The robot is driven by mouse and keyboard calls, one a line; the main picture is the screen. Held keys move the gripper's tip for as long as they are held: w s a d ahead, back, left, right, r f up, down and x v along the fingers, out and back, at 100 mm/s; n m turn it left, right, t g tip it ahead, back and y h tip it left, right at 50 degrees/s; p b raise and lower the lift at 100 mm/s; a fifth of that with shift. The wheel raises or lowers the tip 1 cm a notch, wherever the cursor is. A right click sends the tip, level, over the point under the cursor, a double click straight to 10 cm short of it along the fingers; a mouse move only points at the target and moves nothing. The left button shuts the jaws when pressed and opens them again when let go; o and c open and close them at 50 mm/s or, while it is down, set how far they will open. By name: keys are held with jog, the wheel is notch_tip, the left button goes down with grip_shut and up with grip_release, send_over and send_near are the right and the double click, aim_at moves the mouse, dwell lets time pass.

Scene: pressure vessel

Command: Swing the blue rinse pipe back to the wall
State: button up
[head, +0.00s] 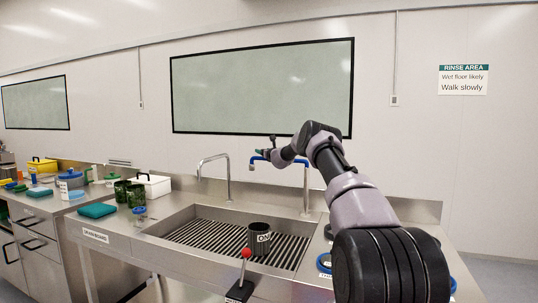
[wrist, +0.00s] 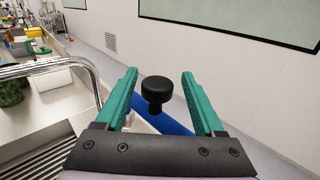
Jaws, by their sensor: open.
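The blue rinse pipe (head: 297,162) stands at the back of the sink on a silver upright, its blue arm reaching left over the basin with a downturned end. It also shows in the wrist view (wrist: 172,125) as a blue bar running behind my gripper. A black knob (wrist: 157,90) shows between my two green fingers, with a gap on each side. My gripper (head: 259,151) is open and close to the pipe's left part; in the wrist view (wrist: 161,88) the fingers stand either side of the knob. My arm partly hides the pipe in the head view.
A silver curved tap (head: 214,161) stands left of the pipe. A black pot (head: 260,238) sits in the slatted sink (head: 200,230), near a red-knobbed lever (head: 246,254).

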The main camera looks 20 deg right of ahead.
jog(key=s, duration=0.8)
jog(key=shift+s+d, duration=0.15)
jog(key=shift+d, duration=0.15)
jog(key=shift+r, duration=0.1)
jog(key=s+a+r+n+g+y, duration=0.1)
jog(key=s+a+r+n+y, duration=0.2)
jog(key=s+a+r+n, duration=0.3)
jog(key=s+a+r+n+g+y, duration=0.1)
jog(key=s+a+r+n+y, duration=0.25)
jog(key=a+r, duration=0.5)
jog(key=s+a+r+n+g+y, duration=0.1)
jog(key=s+a+r+n+g, duration=0.3)
jog(key=s, duration=0.5)
jog(key=s+a+r+n+g+y, duration=0.1)
jog(key=s+a+n, duration=0.5)
jog(key=s, duration=0.4)
jog(key=s+a+f+n+g+h, duration=0.2)
jog(key=s+n, duration=0.5)
jog(key=s, duration=1.3)
jog(key=s+d+f+n+g+h, duration=0.1)
jog(key=s+d+f+n+h, duration=0.1)
jog(key=s, duration=0.6)
jog(key=s+d+f+n+h, duration=0.2)
jog(key=s+d+f, duration=0.3)
jog(key=s, duration=0.4)
jog(key=shift+s+d+g+h, duration=0.15)
jog(key=shift+d+g+h, duration=0.25)
jog(key=shift+h, duration=0.45)
